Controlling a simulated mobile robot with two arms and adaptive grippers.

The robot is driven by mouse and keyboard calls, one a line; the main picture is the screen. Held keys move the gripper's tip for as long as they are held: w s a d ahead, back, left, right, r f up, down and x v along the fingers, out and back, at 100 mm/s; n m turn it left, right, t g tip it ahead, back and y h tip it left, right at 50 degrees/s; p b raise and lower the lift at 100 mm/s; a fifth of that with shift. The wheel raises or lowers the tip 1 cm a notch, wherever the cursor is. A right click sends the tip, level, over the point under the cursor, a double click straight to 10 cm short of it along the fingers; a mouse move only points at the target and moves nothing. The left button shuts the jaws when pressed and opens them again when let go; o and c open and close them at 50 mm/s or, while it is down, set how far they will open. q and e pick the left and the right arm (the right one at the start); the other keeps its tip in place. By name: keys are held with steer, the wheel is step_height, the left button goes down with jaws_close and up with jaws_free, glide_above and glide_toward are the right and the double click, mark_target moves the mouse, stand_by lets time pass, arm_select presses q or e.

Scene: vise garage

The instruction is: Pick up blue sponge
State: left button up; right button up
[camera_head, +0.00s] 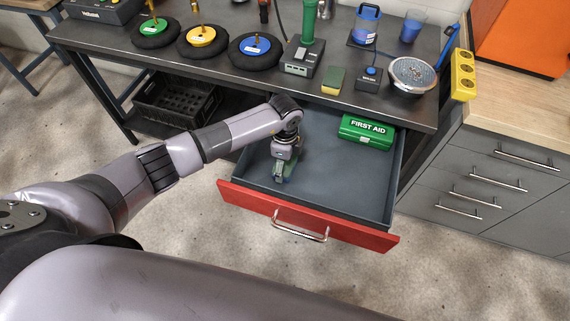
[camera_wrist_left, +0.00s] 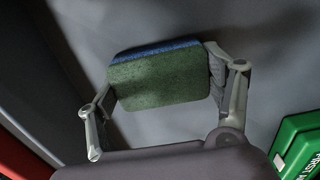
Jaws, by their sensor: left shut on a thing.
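The blue sponge (camera_wrist_left: 160,78) shows in the left wrist view with its green scouring side facing the camera and a thin blue edge along the top. My left gripper (camera_head: 281,171) is inside the open drawer (camera_head: 335,190), pointing down toward its floor. In the wrist view the fingers of the left gripper (camera_wrist_left: 165,85) are shut on the sponge, one at each end. In the head view the gripper mostly hides the sponge. I cannot tell whether the sponge touches the drawer floor. My right gripper is not in view.
A green first aid box (camera_head: 367,131) sits in the drawer's back right corner; it also shows in the wrist view (camera_wrist_left: 299,150). The drawer's red front (camera_head: 350,235) and walls surround the gripper. The workbench above holds a yellow-green sponge (camera_head: 333,80) and a metal strainer (camera_head: 412,74).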

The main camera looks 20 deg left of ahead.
mark_target(285, 163)
arm_select(q)
step_height(285, 163, up, 20)
steer(key=shift+b, duration=0.45)
steer(key=shift+o, duration=0.8)
steer(key=c, duration=0.5)
